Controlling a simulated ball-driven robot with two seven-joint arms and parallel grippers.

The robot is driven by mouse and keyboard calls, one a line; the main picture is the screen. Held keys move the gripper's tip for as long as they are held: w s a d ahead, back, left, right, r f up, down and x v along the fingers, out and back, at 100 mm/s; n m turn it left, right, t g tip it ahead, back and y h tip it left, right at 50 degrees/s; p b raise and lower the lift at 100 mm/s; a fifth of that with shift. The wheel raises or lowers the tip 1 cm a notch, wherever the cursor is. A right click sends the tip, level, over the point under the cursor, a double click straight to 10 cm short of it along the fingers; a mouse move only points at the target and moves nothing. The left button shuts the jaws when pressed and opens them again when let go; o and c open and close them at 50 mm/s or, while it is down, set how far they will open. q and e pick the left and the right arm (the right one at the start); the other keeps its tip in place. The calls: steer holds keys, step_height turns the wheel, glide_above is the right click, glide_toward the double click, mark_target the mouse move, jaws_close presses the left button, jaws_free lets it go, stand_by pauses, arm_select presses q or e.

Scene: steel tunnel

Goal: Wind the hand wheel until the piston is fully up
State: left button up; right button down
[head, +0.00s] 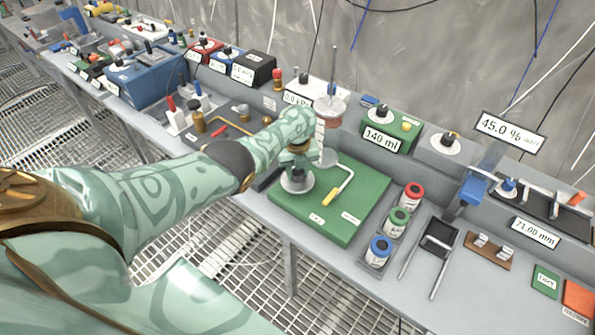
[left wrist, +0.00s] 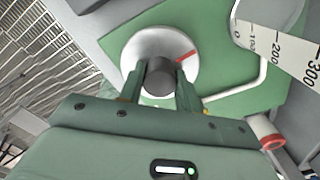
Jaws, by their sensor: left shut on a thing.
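The hand wheel is a white disc (head: 297,187) with a dark hub, on a green base board (head: 330,222). My left gripper (head: 298,172) points down over it. In the left wrist view the fingers (left wrist: 161,85) are shut on the dark hub of the hand wheel (left wrist: 135,48), and a red mark shows on the disc at the right of the hub. The scaled cylinder (head: 321,140) stands upright behind the gripper; its piston rod (head: 334,65) rises above a pinkish disc (head: 331,107). My forearm hides part of the board. My right gripper is not in view.
A white bent tube (head: 346,186) with a yellow end lies on the board. A green box (head: 390,134) behind reads 140 ml. Bottles with red, green and blue caps (head: 378,250) stand to the right. The grey bench is crowded at the back.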

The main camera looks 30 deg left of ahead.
mark_target(298, 171)
arm_select(q)
steer(key=shift+d+m, duration=0.1)
steer(key=shift+m, duration=0.5)
steer(key=o, duration=1)
steer(key=shift+c, duration=0.2)
steer(key=shift+r, duration=0.1)
step_height(298, 171, up, 16)
steer(key=p, duration=0.9)
steer(key=shift+r, duration=0.1)
